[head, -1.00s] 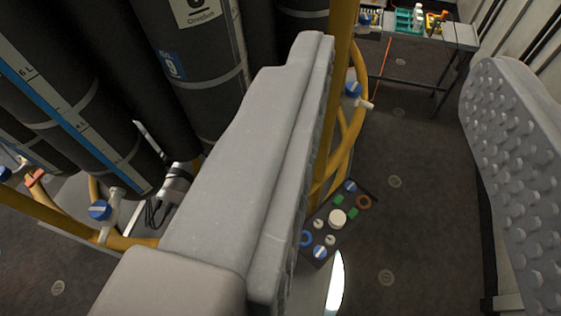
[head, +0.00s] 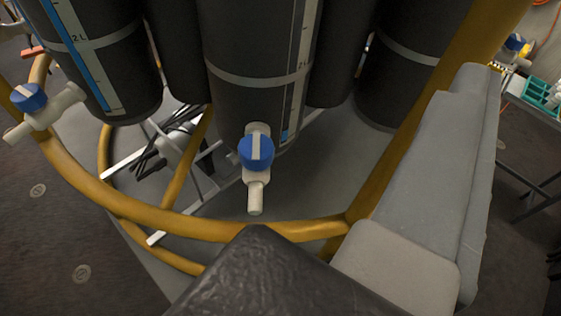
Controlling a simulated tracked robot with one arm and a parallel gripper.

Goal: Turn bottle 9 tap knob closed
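A tap with a blue knob (head: 256,152) sticks out at the foot of the dark bottle (head: 250,105) in the middle. The knob's white stripe runs along the line of its pale spout (head: 255,198). No number label shows now, so I cannot tell whether this is bottle 9. One grey finger of my gripper (head: 425,195) is in view, right of the tap and apart from it. The other finger is out of frame. No second finger lies against the visible one, and I see nothing held.
Another blue-knobbed tap (head: 28,97) is at the left, by another bottle (head: 100,60). A yellow tube frame (head: 200,228) curves below the middle tap and rises at the right. A table with a green tray (head: 540,95) stands far right. The floor is open at lower left.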

